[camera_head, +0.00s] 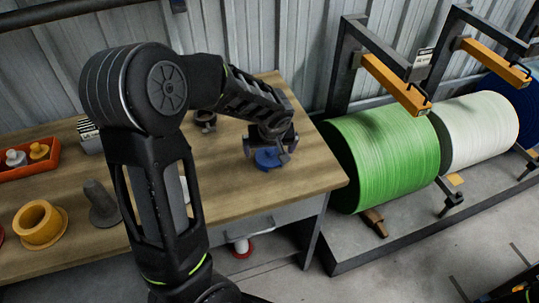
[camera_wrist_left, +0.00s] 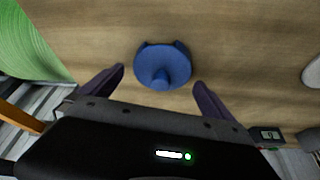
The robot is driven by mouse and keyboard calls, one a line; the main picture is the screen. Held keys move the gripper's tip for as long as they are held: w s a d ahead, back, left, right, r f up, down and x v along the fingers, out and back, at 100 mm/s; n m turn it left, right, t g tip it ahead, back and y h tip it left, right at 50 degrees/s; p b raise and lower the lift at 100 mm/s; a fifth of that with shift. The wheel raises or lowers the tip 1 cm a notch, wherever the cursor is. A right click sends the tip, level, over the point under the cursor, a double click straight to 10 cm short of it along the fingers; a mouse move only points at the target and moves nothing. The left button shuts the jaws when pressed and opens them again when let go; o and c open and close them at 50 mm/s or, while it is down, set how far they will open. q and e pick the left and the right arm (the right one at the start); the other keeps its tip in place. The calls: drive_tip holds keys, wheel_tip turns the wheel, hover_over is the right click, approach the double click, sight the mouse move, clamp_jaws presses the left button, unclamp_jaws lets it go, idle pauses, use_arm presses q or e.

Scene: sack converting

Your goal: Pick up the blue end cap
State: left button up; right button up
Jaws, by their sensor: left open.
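The blue end cap (camera_head: 267,158) lies on the wooden table near its right end, a round disc with a raised knob. In the left wrist view the blue end cap (camera_wrist_left: 162,66) sits just beyond the fingertips, roughly centred between them. My left gripper (camera_head: 270,150) is above the cap in the head view, and its fingers partly cover it. My right gripper is not in view.
The wooden table (camera_head: 235,195) also holds a yellow flanged ring (camera_head: 40,223), a dark grey plug (camera_head: 101,203), an orange tray (camera_head: 28,160) with small parts, and a dark ring (camera_head: 205,121). A large green roll (camera_head: 385,155) and a white roll (camera_head: 478,130) stand right of the table.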

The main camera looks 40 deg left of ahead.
sight(270, 149)
use_arm(q)
drive_tip(key=shift+c, duration=0.6)
drive_tip(key=c, duration=1.3)
drive_tip(key=shift+o, duration=0.2)
drive_tip(key=shift+r, duration=0.15)
wheel_tip(270, 149, up, 10)
drive_tip(key=shift+f, duration=0.1)
